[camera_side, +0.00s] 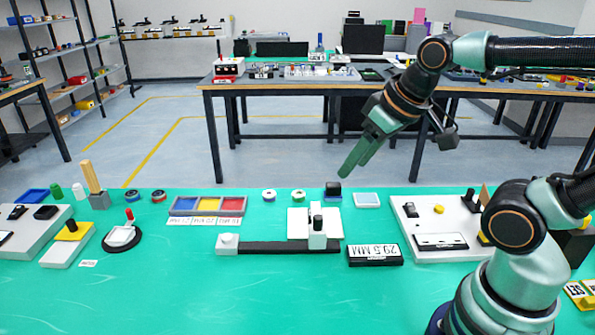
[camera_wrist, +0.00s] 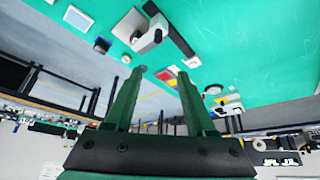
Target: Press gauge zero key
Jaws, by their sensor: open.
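The gauge shows in the side view as a dark bar (camera_side: 275,248) lying on the green table. It has a pale block (camera_side: 227,244) at its left end and a pale slider (camera_side: 318,240) with a black knob near its right end. A black readout (camera_side: 375,254) to its right shows 29.5 MM. I cannot tell which part is the zero key. The dark bar (camera_wrist: 180,40) also shows in the wrist view. My gripper (camera_side: 352,166) is above and behind the gauge, clear of the table. Its two green fingers (camera_wrist: 161,74) are apart and empty.
A tray with blue, yellow and red sections (camera_side: 208,213) is left of a white plate (camera_side: 299,213). A black block (camera_side: 333,189) and a pale square pad (camera_side: 367,200) lie behind the readout. A grey panel (camera_side: 408,232) is at right.

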